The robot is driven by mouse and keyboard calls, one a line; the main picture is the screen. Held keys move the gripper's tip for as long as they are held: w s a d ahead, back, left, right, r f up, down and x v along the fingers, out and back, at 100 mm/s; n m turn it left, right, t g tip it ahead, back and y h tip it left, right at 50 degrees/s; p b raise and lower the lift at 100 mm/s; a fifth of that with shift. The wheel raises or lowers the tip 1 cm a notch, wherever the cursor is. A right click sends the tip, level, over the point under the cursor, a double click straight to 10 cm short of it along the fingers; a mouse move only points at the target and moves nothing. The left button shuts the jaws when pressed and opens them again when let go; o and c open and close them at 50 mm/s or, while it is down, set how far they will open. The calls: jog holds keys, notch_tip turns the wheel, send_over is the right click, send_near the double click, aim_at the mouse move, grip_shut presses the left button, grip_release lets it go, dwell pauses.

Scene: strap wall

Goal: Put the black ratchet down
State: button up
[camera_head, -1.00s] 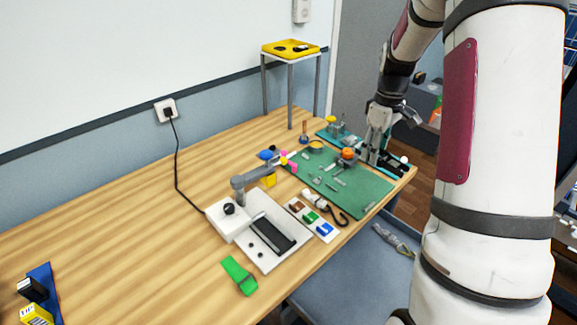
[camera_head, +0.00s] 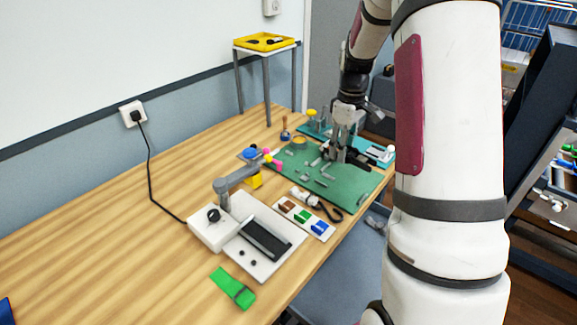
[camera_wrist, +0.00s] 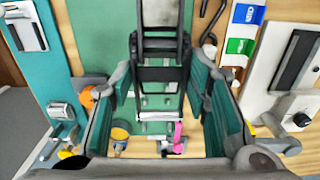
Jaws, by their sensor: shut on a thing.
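My gripper (camera_head: 341,141) points down over the right part of the green mat (camera_head: 345,187). Its fingers also show in the wrist view (camera_wrist: 162,98), shut on the black ratchet (camera_wrist: 158,48). The ratchet lies lengthwise between them and runs off the top of that view. In the head view the black ratchet (camera_head: 355,158) shows partly beside the fingers, low over the mat. I cannot tell whether it touches the mat.
A teal tray (camera_head: 382,155) lies beyond the mat. An orange round thing (camera_wrist: 87,97) is close beside the fingers. Small metal parts lie on the mat. A card with coloured straps (camera_head: 303,219) and a white device (camera_head: 275,262) stand nearer.

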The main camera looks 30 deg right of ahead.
jog(key=w+a+f+b, duration=0.1)
jog(key=w+a+f, duration=0.1)
jog(key=w, duration=0.3)
jog(key=w+a+f+b, duration=0.2)
jog(key=w, duration=0.4)
jog(key=w+a+f+b, duration=0.1)
jog(key=w+a+f, duration=0.1)
jog(key=w, duration=0.4)
jog(key=shift+w+a+f, duration=0.1)
jog(key=shift+w+f, duration=0.05)
jog(key=shift+f, duration=0.1)
jog(key=shift+w+a+f, duration=0.1)
jog(key=shift+w+f, duration=0.05)
jog(key=shift+f, duration=0.75)
jog(key=shift+w+a+f, duration=0.1)
jog(key=shift+w+f, duration=0.05)
jog(key=shift+f, duration=0.75)
jog(key=shift+f, duration=0.6)
jog(key=o, duration=1.4)
jog(key=shift+c, duration=0.2)
